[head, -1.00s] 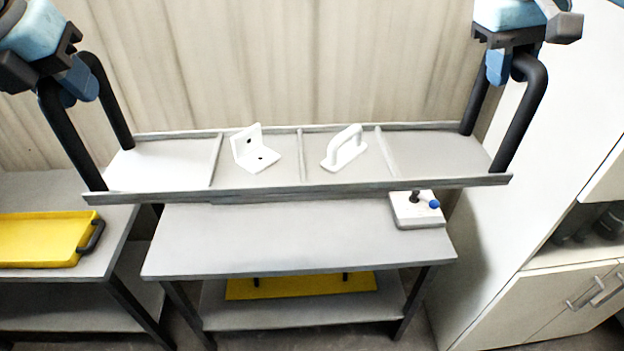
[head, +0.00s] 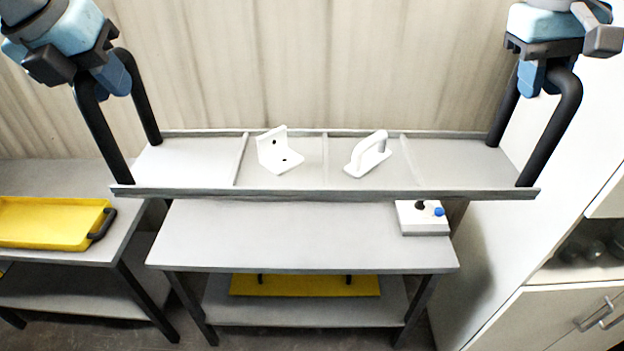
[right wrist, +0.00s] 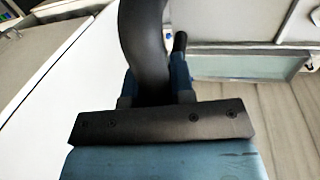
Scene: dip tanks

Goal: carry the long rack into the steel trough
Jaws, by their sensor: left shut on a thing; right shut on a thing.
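The long rack (head: 325,193) is a grey, shallow tray with dividers and a tall black bar handle at each end. It is held level in the air above and behind a grey table. A white angle bracket (head: 279,152) and a white pull handle (head: 367,156) lie in its middle compartments. My left gripper (head: 112,78) is shut on the left black handle (head: 104,130). My right gripper (head: 543,78) is shut on the right black handle (head: 553,130), which also shows between its fingers in the right wrist view (right wrist: 145,50). No steel trough can be made out.
A yellow tray (head: 50,222) sits on another table at left. A yellow item (head: 305,285) lies on the lower shelf. A white cabinet (head: 560,300) stands at right.

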